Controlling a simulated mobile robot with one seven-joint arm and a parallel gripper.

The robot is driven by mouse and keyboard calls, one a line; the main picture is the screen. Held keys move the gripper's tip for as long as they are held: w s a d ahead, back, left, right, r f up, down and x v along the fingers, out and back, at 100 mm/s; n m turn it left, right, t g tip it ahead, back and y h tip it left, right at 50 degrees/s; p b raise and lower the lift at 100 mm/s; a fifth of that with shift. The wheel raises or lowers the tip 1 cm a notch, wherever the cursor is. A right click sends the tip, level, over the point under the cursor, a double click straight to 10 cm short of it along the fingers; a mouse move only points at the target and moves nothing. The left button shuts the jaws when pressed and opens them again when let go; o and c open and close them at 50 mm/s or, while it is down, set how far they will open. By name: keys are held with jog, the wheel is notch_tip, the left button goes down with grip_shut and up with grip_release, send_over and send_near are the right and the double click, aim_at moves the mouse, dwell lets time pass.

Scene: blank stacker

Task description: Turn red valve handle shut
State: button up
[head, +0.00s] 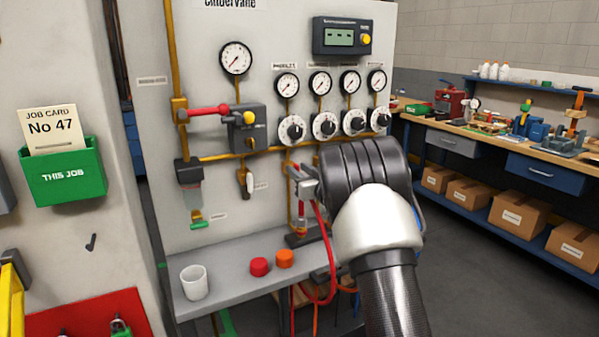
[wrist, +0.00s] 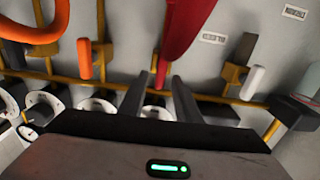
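A red lever handle (head: 207,111) lies horizontal at the upper left of the panel, between the yellow pipe and a grey box (head: 247,128) with a yellow knob. In the wrist view, a large red piece (wrist: 186,35) narrows toward the gap between the fingers of my gripper (wrist: 158,84). The fingers are apart. I see no clear contact with the red piece, and my wrist hides much of this area in the head view.
A white handle (head: 250,182) hangs left of my gripper. Dials and gauges (head: 288,85) line the panel above. A grey shelf (head: 225,290) below holds a white cup (head: 194,282), a red cap (head: 259,267) and an orange cap (head: 285,258). A red hose (head: 326,240) loops beside my arm.

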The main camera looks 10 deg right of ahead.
grip_shut()
jog(key=shift+d, duration=0.1)
jog(key=shift+w+d+f+m+p, duration=0.1)
jog(key=shift+d+f+m+p, duration=0.2)
jog(key=shift+m+p, duration=1.8)
jog(key=shift+w+d+f+m+p, duration=0.1)
jog(key=shift+d+f+m+p, duration=0.25)
jog(key=shift+m, duration=3.5)
jog(key=shift+w+d+f+m+p, duration=0.25)
jog(key=shift+m+p, duration=1.1)
jog(key=shift+m, duration=1.6)
jog(key=shift+s+a+f, duration=0.1)
jog(key=shift+s+a, duration=0.05)
jog(key=shift+s, duration=0.05)
